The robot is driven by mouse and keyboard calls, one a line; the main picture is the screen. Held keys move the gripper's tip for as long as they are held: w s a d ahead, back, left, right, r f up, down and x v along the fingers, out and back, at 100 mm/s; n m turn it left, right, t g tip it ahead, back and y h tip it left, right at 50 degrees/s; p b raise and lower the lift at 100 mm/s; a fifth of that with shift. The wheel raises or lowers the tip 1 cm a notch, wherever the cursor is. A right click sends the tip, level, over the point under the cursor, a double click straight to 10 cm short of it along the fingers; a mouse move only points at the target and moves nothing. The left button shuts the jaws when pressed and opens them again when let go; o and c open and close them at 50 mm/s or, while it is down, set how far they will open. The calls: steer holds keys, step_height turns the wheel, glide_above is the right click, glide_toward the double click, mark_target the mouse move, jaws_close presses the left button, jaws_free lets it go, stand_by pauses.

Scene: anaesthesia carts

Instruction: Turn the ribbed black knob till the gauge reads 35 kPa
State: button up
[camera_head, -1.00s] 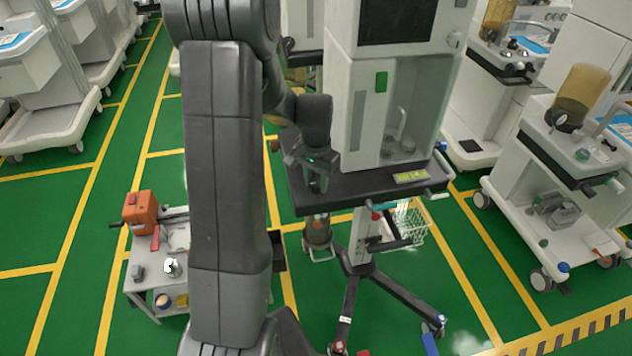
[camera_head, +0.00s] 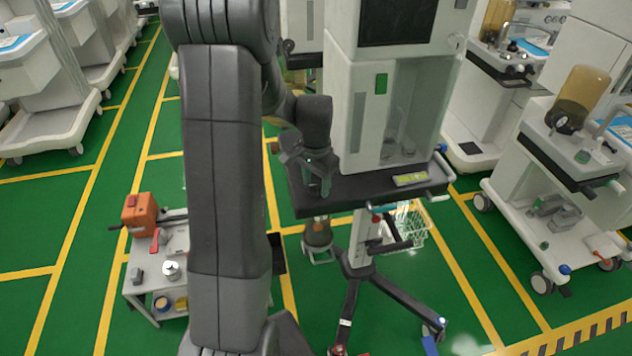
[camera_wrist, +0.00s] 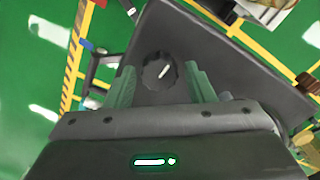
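The ribbed black knob (camera_wrist: 158,72) shows in the wrist view on a dark grey surface, with a white mark on its face. My gripper (camera_wrist: 158,78) is open, with one greenish finger to the left of the knob and one to the right. Gaps show between the knob and both fingers, and I cannot tell how far the fingertips reach down beside it. In the head view my gripper (camera_head: 319,186) points down over the left end of the cart's dark shelf (camera_head: 365,188). The knob is not distinguishable there. I cannot make out a gauge reading in either view.
The cart's white cabinet (camera_head: 367,110) rises just right of my gripper. A yellow-green label (camera_head: 410,180) is on the shelf's right part. A small trolley with an orange box (camera_head: 140,214) stands at left. Other carts stand at right, with green floor between.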

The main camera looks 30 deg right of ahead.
mark_target(316, 184)
steer(key=shift+o, duration=0.2)
step_height(316, 184, up, 14)
stand_by(0.5)
steer(key=shift+f, duration=0.15)
step_height(316, 184, down, 14)
steer(key=shift+r, duration=0.1)
stand_by(0.7)
